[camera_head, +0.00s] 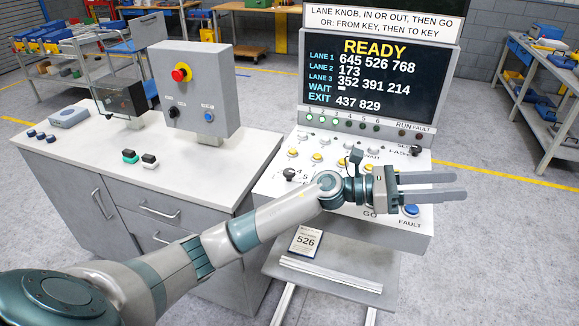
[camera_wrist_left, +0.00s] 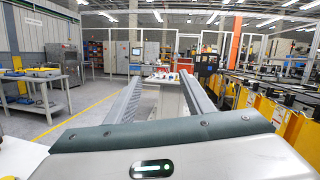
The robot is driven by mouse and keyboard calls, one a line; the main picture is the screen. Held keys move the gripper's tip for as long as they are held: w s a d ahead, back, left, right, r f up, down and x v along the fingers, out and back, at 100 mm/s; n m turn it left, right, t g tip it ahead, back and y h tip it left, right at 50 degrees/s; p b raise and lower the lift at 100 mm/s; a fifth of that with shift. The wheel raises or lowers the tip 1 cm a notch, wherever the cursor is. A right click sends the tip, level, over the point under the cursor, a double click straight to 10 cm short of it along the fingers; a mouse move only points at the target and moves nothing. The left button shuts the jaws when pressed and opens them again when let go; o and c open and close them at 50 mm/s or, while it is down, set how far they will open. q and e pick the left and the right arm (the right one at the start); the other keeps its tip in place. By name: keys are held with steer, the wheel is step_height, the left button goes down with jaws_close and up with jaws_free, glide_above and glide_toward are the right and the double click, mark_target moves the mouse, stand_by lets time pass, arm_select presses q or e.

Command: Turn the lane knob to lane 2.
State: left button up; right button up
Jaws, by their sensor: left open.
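The console's sloped white panel (camera_head: 275,187) carries several yellow buttons and small dark knobs. A dark knob (camera_head: 290,174) sits at its left, with digits such as 4 and 5 beside it; it may be the lane knob, but its setting is too small to read. My left gripper (camera_head: 460,186) is open and empty, pointing right above the panel's right side. The left wrist view also shows its two parallel fingers (camera_wrist_left: 163,92) apart with nothing between them. My arm and gripper hide part of the panel's middle. My right gripper is not in view.
The screen (camera_head: 375,75) reads READY, with lane 2 listing 173. A speed knob (camera_head: 415,150) and a blue FAULT button (camera_head: 411,210) are at the panel's right. A grey box with a red button (camera_head: 181,73) stands on the left counter (camera_head: 90,165). A card reading 526 (camera_head: 305,241) lies below.

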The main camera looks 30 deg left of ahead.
arm_select(q)
step_height(320, 180, down, 2)
steer(key=w+a+m+g+y, duration=0.1)
steer(key=m+g+y, duration=0.25)
steer(key=m, duration=0.25)
step_height(320, 180, up, 6)
steer(key=f+m+g+y, duration=0.1)
steer(key=m+g+y, duration=0.45)
steer(key=y, duration=1.05)
glide_above(289, 171)
steer(key=m+t, duration=0.1)
steer(key=m, duration=0.1)
steer(key=shift+w+r+h, duration=0.1)
steer(key=shift+r+h, duration=0.15)
steer(key=shift+f, duration=0.15)
step_height(289, 171, down, 17)
steer(key=p, duration=0.6)
steer(key=shift+f, duration=0.1)
